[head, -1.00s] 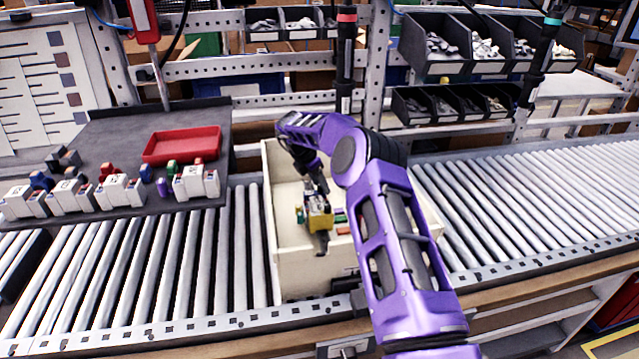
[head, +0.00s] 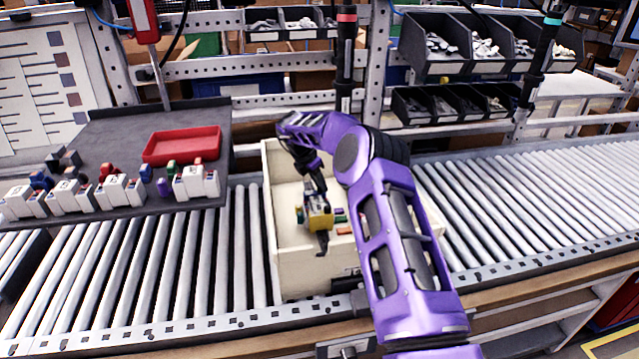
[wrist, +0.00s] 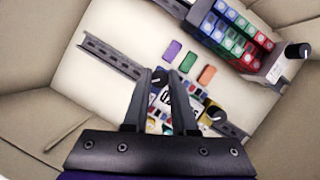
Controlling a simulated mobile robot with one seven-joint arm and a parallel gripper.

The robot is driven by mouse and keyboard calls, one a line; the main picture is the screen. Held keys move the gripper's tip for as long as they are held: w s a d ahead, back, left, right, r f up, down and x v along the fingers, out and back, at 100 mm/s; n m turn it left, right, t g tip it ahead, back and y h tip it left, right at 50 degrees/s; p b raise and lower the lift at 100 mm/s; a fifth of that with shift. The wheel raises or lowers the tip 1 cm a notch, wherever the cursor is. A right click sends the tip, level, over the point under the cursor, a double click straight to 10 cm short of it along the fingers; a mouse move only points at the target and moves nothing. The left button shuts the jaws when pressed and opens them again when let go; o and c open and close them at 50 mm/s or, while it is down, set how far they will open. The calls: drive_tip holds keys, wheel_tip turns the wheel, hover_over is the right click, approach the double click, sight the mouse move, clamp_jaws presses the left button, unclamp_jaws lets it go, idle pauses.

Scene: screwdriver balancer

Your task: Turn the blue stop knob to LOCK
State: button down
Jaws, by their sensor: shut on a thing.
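My gripper (head: 318,196) reaches down into a cream bin, above a yellow block (head: 320,220). In the wrist view its two dark fingers (wrist: 160,76) are close together, with a small dark knob (wrist: 159,84) between the tips. They appear shut on this knob; its colour and setting are too small to read. A white module with dark lettering (wrist: 168,102) shows between the fingers and is partly hidden. No LOCK marking is readable.
The cream bin (head: 285,262) stands on a roller conveyor (head: 515,205). A dark rail (wrist: 108,57) crosses its floor. Blue, green and red terminal blocks (wrist: 235,38) and loose coloured pieces (wrist: 188,62) lie beyond the fingers. A red tray (head: 182,146) is on the left table.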

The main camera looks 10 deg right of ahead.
drive_tip(key=n, duration=0.3)
drive_tip(key=n+t+y, duration=0.1)
drive_tip(key=n, duration=0.2)
drive_tip(key=shift+s+d+t+y, duration=0.1)
drive_tip(key=shift+s+t+y, duration=0.05)
drive_tip(key=shift+t+y, duration=0.15)
drive_tip(key=n+y, duration=0.1)
drive_tip(key=n, duration=0.1)
drive_tip(key=n+y, duration=0.1)
drive_tip(key=n, duration=0.2)
drive_tip(key=shift+t, duration=0.4)
drive_tip(key=shift+n, duration=0.3)
drive_tip(key=c, duration=0.7)
unclamp_jaws()
drive_tip(key=shift+d, duration=0.1)
drive_tip(key=v, duration=1.7)
drive_tip(key=shift+r, duration=0.25)
